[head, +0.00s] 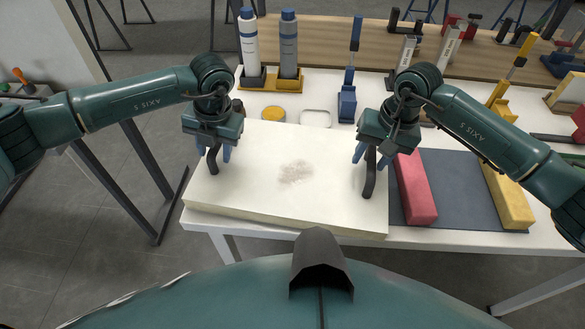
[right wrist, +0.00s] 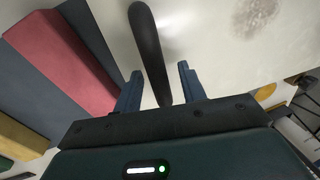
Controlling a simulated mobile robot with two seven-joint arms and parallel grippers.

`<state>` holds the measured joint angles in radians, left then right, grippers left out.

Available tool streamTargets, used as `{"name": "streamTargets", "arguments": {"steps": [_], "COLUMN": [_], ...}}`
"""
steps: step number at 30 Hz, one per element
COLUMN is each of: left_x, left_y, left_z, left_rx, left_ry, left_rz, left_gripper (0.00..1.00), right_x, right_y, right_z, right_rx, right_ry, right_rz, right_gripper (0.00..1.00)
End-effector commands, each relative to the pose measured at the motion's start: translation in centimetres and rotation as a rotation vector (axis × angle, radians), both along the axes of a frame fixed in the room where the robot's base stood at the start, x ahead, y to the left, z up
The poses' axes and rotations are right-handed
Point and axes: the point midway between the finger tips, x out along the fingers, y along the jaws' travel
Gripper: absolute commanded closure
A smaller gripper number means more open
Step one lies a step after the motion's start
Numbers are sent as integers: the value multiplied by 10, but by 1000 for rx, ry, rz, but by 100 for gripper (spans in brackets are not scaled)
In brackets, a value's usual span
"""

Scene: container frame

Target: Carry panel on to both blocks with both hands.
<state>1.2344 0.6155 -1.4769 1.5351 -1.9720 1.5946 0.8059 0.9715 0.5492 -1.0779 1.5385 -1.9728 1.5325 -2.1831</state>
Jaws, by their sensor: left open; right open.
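The panel (head: 270,200) is a thick cream slab with a brown smudge in its middle, lying flat on the left part of the white table. It has a black handle at each side. My left gripper (head: 220,152) is open at the left handle (head: 212,160). My right gripper (head: 364,155) is open at the right handle (head: 369,178). In the right wrist view the black handle (right wrist: 146,40) runs between the two blue fingers (right wrist: 158,85), with gaps on both sides. The red block (head: 414,190) and the yellow block (head: 508,195) lie on a dark mat, right of the panel.
The dark grey mat (head: 455,185) is bare between the blocks. Behind the panel stand two bottles (head: 289,45), a yellow round tin (head: 273,114), a white-rimmed dish (head: 316,118) and a blue-handled tool in a blue holder (head: 348,104). A wooden bench (head: 330,40) with clamps is farther back.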

Motion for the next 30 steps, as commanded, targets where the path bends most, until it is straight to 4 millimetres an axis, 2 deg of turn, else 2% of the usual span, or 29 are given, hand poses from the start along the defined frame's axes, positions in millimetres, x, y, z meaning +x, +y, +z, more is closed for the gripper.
{"name": "streamTargets", "arguments": {"steps": [8, 23, 30], "left_x": [0, 0, 0], "left_y": [0, 0, 0], "left_z": [-2, -1, -1], "left_rx": [0, 0, 0], "left_ry": [1, 1, 1], "left_rz": [0, 0, 0], "left_gripper": [60, 99, 100], "right_x": [0, 0, 0], "right_y": [0, 0, 0], "right_z": [-1, -1, -1], "right_rx": [-1, -1, -1], "right_ry": [0, 0, 0], "right_rz": [0, 0, -1], "right_gripper": [59, 98, 100]}}
